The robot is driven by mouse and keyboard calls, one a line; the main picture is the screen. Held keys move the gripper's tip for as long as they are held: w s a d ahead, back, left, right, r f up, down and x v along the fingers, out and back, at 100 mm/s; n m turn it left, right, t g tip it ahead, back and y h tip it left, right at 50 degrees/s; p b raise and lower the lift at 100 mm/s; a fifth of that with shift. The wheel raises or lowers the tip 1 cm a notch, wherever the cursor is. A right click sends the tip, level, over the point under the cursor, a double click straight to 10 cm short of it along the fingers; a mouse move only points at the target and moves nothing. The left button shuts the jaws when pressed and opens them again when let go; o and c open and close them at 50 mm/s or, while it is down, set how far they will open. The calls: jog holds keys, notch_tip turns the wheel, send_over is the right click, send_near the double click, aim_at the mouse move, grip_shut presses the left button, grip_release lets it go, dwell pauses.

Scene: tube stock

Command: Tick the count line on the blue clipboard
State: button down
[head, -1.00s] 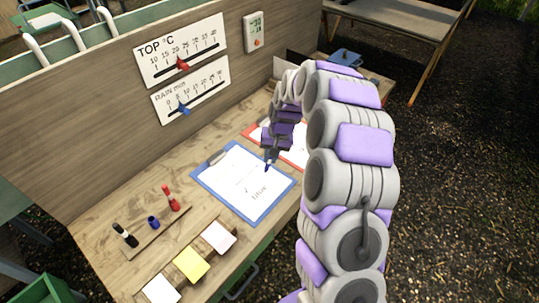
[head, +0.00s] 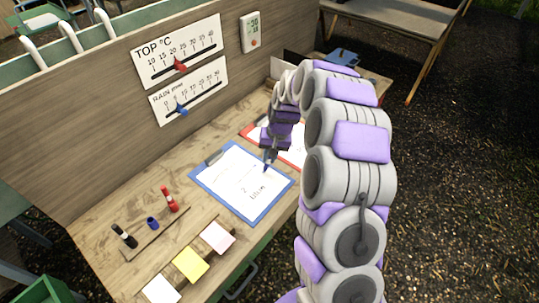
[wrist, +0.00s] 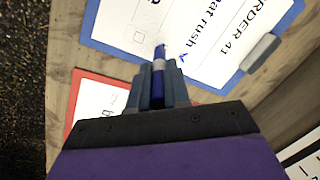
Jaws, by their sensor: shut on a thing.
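The blue clipboard (head: 207,187) lies on the wooden bench with a white printed sheet on it. In the wrist view the clipboard (wrist: 103,40) shows printed lines, an empty square box and a small blue tick mark (wrist: 183,57). My gripper (head: 269,155) is over the clipboard's right side. In the wrist view my gripper (wrist: 156,88) is shut on a blue marker (wrist: 159,66), whose tip points at the sheet between the box and the tick. I cannot tell whether the tip touches the paper.
A red clipboard (head: 248,134) lies behind the blue one, partly hidden by my arm. A black marker (head: 123,236), a blue cap (head: 152,223) and a red marker (head: 170,200) stand at the left. Note pads (head: 190,265) lie along the front edge. An upright board (head: 110,122) backs the bench.

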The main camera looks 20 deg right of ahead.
jog(key=shift+w+p, duration=0.3)
jog(key=shift+w, duration=0.4)
jog(key=shift+r+p, duration=0.2)
jog(key=shift+p, duration=0.15)
dwell(0.8)
jog(key=shift+a+p+v, duration=0.15)
jog(key=shift+p+v, duration=0.2)
jog(key=shift+v, duration=0.3)
jog(key=shift+a+p+v, duration=0.1)
jog(key=shift+p+v, duration=0.2)
jog(key=shift+v, duration=0.35)
jog(key=shift+r, duration=0.15)
